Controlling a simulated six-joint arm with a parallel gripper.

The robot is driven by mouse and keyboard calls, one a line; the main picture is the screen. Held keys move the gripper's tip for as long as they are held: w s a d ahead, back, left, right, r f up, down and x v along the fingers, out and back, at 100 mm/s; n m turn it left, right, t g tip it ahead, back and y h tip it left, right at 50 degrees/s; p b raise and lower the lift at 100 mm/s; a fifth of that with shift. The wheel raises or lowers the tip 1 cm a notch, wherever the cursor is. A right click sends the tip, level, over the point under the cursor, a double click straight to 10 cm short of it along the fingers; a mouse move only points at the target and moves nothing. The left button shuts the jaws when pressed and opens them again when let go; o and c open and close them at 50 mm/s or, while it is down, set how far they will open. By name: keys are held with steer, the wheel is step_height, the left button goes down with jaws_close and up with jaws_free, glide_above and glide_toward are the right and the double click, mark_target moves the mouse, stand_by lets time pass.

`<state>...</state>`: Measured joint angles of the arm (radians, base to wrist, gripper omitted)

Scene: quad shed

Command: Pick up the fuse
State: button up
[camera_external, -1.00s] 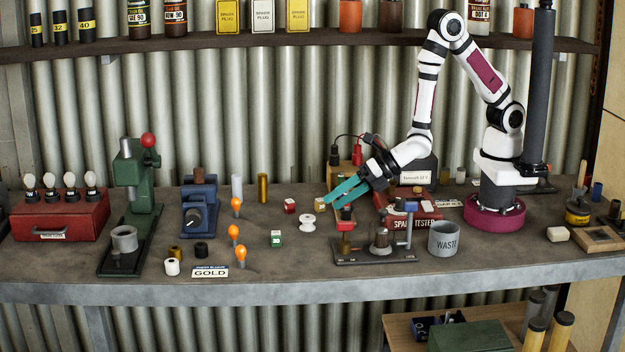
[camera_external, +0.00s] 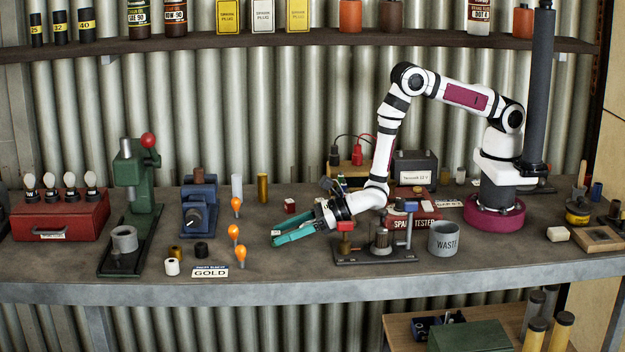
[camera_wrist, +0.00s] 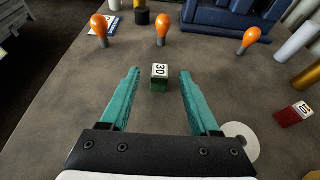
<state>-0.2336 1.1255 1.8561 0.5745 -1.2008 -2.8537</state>
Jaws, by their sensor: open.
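A small green block fuse (camera_wrist: 159,84) with a white top marked "30" stands on the bench. In the wrist view it is between the tips of my gripper (camera_wrist: 160,74), with a gap on each side. My gripper is open and empty, its teal fingers pointing at the fuse. A red block fuse (camera_wrist: 292,114) marked "10" lies to the right in the wrist view and also shows in the external view (camera_external: 290,206).
Orange bulbs (camera_wrist: 162,28) stand beyond the fuse, with a blue device (camera_wrist: 232,14) behind them. A spark tester (camera_external: 412,222) and a waste cup (camera_external: 443,239) stand to the right. Bench around the fuse is clear.

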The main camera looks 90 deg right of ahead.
steer(key=x, duration=0.2)
steer(key=shift+w+f, duration=0.15)
steer(key=shift+w, duration=0.15)
jaws_close()
stand_by(1.1)
